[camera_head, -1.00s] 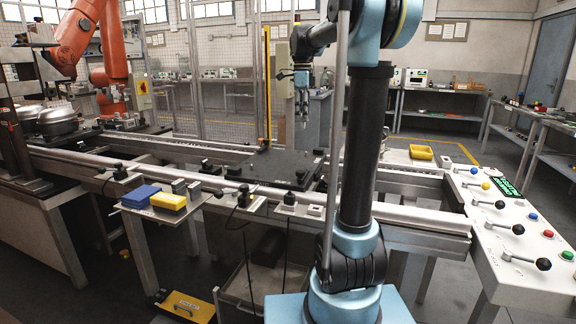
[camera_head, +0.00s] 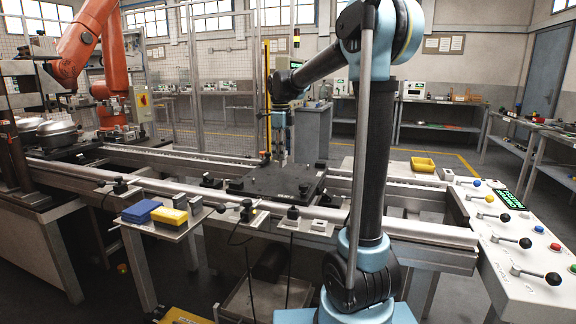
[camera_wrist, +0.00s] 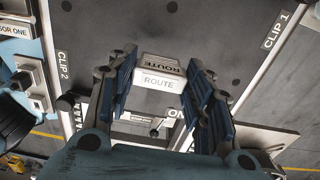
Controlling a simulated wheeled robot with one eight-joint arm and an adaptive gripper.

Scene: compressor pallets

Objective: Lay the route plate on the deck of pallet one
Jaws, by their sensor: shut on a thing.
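The route plate (camera_wrist: 158,82) is a small pale piece marked ROUTE, seen between my fingers in the wrist view. My gripper (camera_wrist: 161,74) is shut on it. In the head view my gripper (camera_head: 282,155) points down over the far side of a dark flat pallet deck (camera_head: 270,181) on the conveyor. In the wrist view the dark deck (camera_wrist: 225,35) fills the background, with CLIP 1 and CLIP 2 labels along its sides. I cannot tell the exact gap between plate and deck. The plate is too small to make out in the head view.
A small shelf in front of the conveyor holds a blue block (camera_head: 141,211) and a yellow block (camera_head: 170,217). A control panel (camera_head: 530,255) with levers and buttons stands at right. A yellow tray (camera_head: 422,164) lies behind. An orange robot arm (camera_head: 85,40) stands at far left.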

